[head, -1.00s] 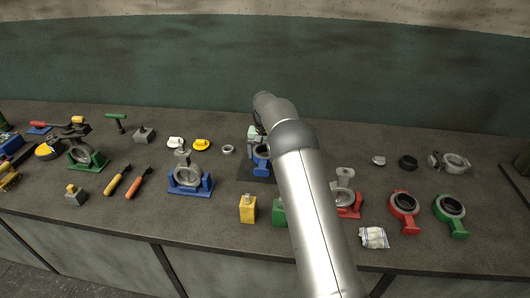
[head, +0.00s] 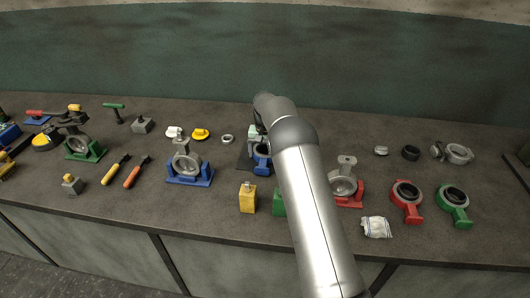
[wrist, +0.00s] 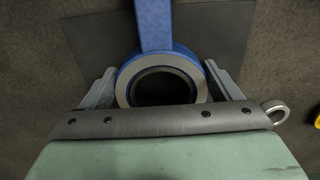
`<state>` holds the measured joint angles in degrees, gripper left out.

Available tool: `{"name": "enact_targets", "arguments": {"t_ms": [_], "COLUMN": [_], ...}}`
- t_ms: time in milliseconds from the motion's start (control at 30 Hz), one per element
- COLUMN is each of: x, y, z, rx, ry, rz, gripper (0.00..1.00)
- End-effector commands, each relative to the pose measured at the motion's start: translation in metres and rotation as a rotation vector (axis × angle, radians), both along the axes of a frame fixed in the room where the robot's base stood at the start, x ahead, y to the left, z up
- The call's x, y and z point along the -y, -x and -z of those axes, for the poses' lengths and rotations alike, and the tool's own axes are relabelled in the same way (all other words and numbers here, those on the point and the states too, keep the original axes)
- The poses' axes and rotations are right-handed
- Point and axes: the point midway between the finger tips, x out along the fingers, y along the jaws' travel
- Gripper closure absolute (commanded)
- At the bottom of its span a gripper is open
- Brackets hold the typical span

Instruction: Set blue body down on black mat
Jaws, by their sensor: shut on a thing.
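The blue body (head: 262,155) is a blue casting with a grey ring face and a dark round bore. In the wrist view the blue body (wrist: 154,24) shows its blue arm pointing to the top edge. My gripper (wrist: 160,85) is shut on its ring, one grey finger on each side. The black mat (head: 243,162) lies under the blue body, and in the wrist view the mat (wrist: 92,42) spreads out around it. I cannot tell whether the blue body touches the mat. My arm hides part of both in the head view.
A yellow block (head: 248,199) and a partly hidden green block (head: 279,202) stand in front of the mat. A blue-based casting (head: 189,171) stands to the left, a red-based casting (head: 345,186) to the right. A small grey ring (head: 227,139) lies left of the mat.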

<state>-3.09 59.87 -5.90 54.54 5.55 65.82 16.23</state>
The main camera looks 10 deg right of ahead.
Motion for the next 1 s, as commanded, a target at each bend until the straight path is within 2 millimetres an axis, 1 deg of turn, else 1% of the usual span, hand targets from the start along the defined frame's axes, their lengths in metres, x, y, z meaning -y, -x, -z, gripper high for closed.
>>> {"name": "enact_targets", "arguments": {"t_ms": [33,433,467,500,667,700,767,867,967,1000], "x": [0.0,0.0,0.0,0.0,0.0,0.0,0.0,0.0,0.0,0.0], "y": [-0.001,-0.001,-0.001,-0.001,-0.001,0.001,0.001,0.0,-0.001,0.0], "z": [-0.003,0.001,0.001,0.001,0.002,0.006,0.005,-0.002,-0.018,-0.026], "rx": [0.006,0.006,0.006,0.006,0.003,-0.003,-0.002,0.001,0.004,0.003], "ry": [0.0,0.0,0.0,0.0,0.0,0.0,0.0,0.0,0.0,0.0], "rz": [0.0,0.0,0.0,0.0,0.0,0.0,0.0,0.0,0.0,0.0], "gripper": [0.87,0.87,0.11,0.0,0.0,0.0,0.0,0.0,0.0,0.0]}}
